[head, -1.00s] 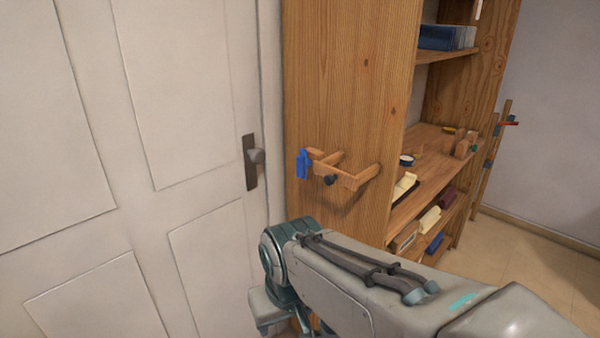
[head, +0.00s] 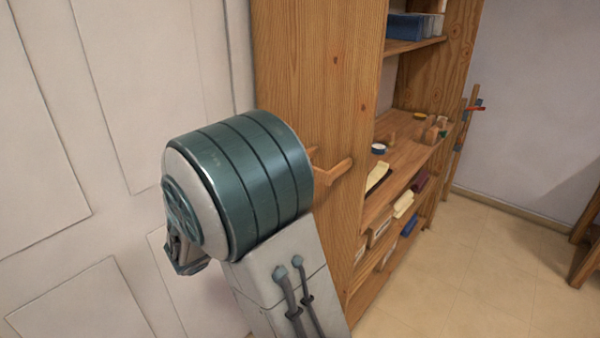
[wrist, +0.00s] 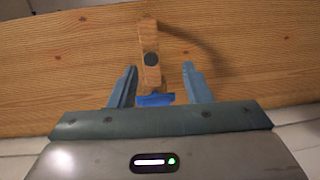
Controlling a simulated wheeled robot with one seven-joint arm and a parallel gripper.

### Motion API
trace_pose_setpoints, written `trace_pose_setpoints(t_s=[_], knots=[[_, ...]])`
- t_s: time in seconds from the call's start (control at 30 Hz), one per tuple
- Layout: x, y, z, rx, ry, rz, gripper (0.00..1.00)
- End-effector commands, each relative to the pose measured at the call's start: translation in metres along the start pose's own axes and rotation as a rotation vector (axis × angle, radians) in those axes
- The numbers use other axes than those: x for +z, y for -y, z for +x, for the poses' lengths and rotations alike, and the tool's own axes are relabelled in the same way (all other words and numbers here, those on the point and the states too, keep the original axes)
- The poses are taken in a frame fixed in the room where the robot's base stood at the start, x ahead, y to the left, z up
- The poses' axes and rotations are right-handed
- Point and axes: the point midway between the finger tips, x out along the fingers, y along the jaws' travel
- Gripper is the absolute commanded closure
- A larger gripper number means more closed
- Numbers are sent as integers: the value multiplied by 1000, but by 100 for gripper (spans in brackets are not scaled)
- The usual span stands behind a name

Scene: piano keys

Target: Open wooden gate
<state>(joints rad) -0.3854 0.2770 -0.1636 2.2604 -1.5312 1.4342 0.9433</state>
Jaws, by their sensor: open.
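The wooden gate (head: 333,170) is a small wooden bar piece on the side panel of the wooden cabinet. In the head view my arm hides most of it, including its blue end. In the wrist view the gate (wrist: 151,40) is seen nearly end on, with a dark round knob (wrist: 151,60) and a blue piece (wrist: 155,99) at its near end. My gripper (wrist: 158,68) is open, one finger on each side of the gate's near end and the blue piece. Gaps show on both sides; I cannot tell whether either finger touches.
The cabinet side panel (head: 300,60) stands just beyond the gate. A white panelled door (head: 40,150) is at the left. Open shelves (head: 410,150) with small items are at the right. Bare tiled floor (head: 480,250) lies at the lower right.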

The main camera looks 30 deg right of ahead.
Motion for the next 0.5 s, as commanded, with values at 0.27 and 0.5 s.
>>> trace_pose_setpoints(t_s=[0.27, 0.5], knots=[[-24, -9, 2, 95, -74, 14, 56], [-26, -14, 44, 93, -69, 12, 56]])
